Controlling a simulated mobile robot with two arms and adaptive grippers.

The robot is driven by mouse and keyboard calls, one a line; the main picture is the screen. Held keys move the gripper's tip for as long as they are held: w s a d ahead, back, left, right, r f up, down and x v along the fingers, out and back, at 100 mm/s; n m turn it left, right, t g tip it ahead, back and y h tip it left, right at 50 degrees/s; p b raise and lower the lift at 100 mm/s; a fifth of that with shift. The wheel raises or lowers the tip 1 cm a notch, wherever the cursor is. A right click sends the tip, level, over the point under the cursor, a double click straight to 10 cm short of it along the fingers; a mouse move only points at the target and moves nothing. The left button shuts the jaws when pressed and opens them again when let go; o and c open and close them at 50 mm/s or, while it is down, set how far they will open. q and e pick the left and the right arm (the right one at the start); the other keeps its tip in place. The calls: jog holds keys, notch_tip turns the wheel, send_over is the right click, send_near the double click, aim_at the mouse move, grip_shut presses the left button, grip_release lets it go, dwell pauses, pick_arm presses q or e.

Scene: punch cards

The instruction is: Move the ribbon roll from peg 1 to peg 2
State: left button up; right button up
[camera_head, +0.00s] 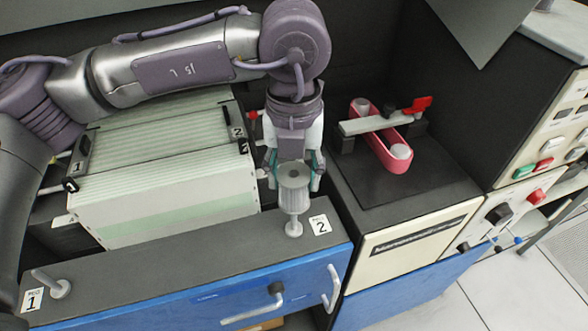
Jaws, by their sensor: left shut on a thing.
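The ribbon roll (294,186) is a pale grey cylinder with a dark hole in its top. My left gripper (293,177) comes down from above and is shut on its sides. The roll is upright, above or at the top of peg 2 (293,229). I cannot tell whether the peg's tip is inside the roll. Peg 2's lower shaft and round base show below, beside a label "2" (320,225). Peg 1 (58,288) is bare at the far left, beside a label "1" (32,299). My right gripper is not in view.
A large stack of cards (165,185) stands behind the dark shelf (190,262). To the right, a pink loop (381,140) runs around two rollers under a bar with a red handle (417,106). Blue drawers with handles (333,288) are below. Control panels line the right.

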aim_at(294, 205)
pick_arm(q)
jog(key=shift+b, duration=0.4)
dwell(0.8)
jog(key=shift+b, duration=0.4)
dwell(0.6)
jog(key=shift+f+b, duration=0.25)
jog(key=shift+b, duration=0.05)
dwell(0.3)
jog(key=shift+f+b, duration=3.7)
jog(key=shift+b, duration=0.1)
dwell(1.4)
